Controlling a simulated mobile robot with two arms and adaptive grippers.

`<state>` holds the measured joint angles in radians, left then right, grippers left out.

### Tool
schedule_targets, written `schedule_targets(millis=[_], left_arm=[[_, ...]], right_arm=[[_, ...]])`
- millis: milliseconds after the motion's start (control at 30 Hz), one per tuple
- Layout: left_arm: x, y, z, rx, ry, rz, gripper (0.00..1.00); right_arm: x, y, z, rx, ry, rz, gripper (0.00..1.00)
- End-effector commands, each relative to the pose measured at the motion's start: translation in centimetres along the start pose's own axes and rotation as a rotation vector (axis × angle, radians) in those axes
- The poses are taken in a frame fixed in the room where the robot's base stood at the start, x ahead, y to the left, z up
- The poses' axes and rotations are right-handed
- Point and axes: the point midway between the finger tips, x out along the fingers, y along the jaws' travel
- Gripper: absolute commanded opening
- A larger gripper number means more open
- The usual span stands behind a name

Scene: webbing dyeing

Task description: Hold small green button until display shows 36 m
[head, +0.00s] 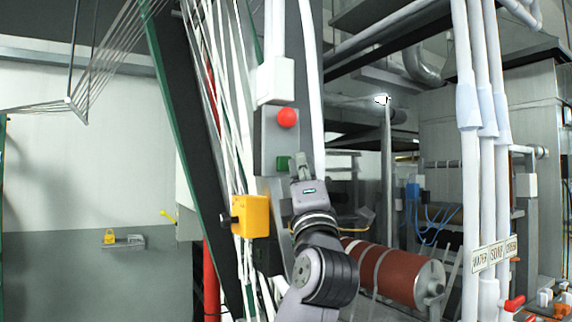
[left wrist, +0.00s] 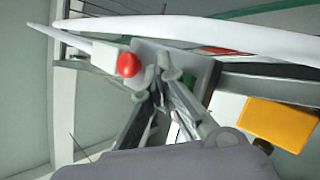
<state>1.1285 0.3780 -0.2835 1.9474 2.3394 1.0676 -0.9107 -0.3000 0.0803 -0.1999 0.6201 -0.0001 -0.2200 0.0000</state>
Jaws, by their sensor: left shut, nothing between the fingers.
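The small green button (head: 283,163) is on a grey control panel (head: 268,140), below a round red button (head: 287,117). My left gripper (head: 300,164) is shut and empty, with its fingertips just right of the green button in the head view. I cannot tell whether they touch it. In the left wrist view the shut fingertips (left wrist: 163,78) are in front of the panel, between the red button (left wrist: 129,64) and a mostly hidden green patch (left wrist: 210,86). No readable display shows. My right gripper is not in view.
A yellow box (head: 250,216) is below and left of the panel. White webbing strands (head: 232,100) run beside it. A brown roller (head: 390,270) is behind my arm at lower right. White vertical pipes (head: 480,180) stand at right.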

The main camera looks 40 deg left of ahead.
Motion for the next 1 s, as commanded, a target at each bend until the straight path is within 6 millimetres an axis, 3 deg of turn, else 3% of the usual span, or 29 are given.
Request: schedule_targets(millis=[1000], left_arm=[[0.63,-0.35,-0.42,0.000,0.000,0.000,0.00]], right_arm=[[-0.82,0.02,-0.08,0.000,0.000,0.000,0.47]])
